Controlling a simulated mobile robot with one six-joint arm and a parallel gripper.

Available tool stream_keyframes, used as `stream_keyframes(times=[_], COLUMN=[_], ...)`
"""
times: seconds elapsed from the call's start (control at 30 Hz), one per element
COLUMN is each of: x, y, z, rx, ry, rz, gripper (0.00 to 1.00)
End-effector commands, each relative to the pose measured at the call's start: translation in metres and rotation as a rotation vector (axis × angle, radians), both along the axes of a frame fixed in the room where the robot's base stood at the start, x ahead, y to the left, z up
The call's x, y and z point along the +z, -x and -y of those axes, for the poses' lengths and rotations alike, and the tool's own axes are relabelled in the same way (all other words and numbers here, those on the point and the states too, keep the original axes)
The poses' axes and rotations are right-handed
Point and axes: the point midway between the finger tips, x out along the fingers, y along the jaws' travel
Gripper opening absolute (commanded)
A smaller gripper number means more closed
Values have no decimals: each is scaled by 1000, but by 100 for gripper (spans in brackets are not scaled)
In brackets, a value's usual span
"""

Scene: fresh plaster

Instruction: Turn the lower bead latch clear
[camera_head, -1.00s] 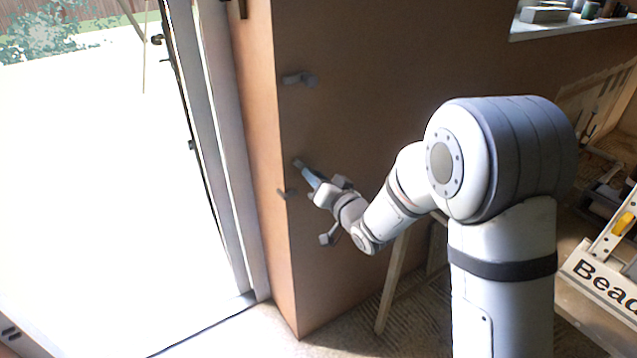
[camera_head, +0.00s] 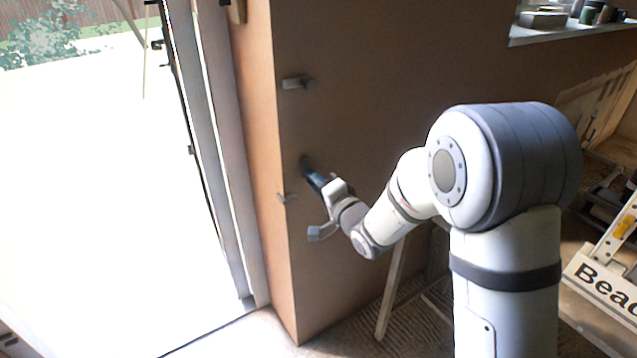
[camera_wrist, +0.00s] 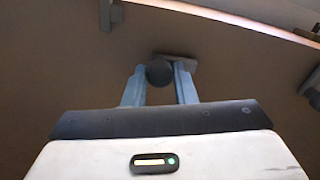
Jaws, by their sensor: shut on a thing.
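In the wrist view, the two blue fingers of my gripper (camera_wrist: 160,84) are closed on either side of a dark round knob. A flat grey piece beside the knob, partly behind the right finger, looks like the arm of the lower bead latch (camera_wrist: 178,60). In the head view, my gripper (camera_head: 310,170) reaches the brown panel near its left edge; its fingers are in shadow and hide the held part there. I cannot read the latch's exact angle. A similar grey latch (camera_head: 299,82) sits higher on the panel.
A small grey peg (camera_head: 287,197) stands on the panel edge just below my gripper; a grey piece (camera_wrist: 105,14) also shows upper left in the wrist view. The bright door opening (camera_head: 110,200) is left of the panel. A lettered board (camera_head: 605,285) lies at the right.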

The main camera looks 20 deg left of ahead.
Motion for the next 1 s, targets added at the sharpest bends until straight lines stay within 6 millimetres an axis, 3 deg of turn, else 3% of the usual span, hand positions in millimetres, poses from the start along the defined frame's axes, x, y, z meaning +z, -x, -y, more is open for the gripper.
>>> stream_keyframes(times=[0.53,0.57,0.6,0.8,1.0], x=[2,2,2,1,1], y=[0,0,0,0,0], z=[-2,-2,-2,-1,0], rx=[4,4,4,2,1], ry=[-21,-21,-21,-19,-18], rz=[-15,-15,-15,-17,-18], gripper=[2,25,29,45,46])
